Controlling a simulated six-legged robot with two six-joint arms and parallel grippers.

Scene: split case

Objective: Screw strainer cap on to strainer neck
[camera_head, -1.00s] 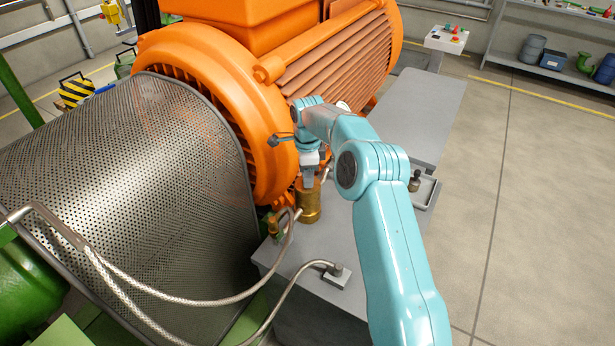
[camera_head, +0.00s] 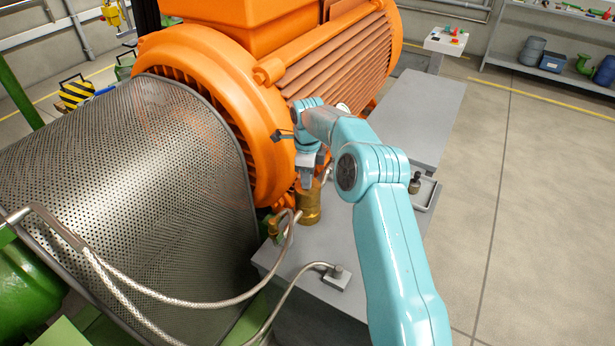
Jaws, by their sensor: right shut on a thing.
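The brass strainer (camera_head: 309,208) stands upright on the grey base beside the orange motor, with hoses joining near its foot. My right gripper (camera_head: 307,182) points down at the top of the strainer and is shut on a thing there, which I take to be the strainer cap. The cap and the neck are mostly hidden by the fingers and are too small to tell apart, so I cannot tell how the cap sits on the neck. My left gripper is not in view.
The orange motor (camera_head: 330,55) stands close behind the gripper. A perforated guard (camera_head: 130,190) fills the left. Braided hoses (camera_head: 190,300) cross the front. A small tray (camera_head: 429,193) with a dark fitting (camera_head: 415,182) lies right of my arm. The floor at right is clear.

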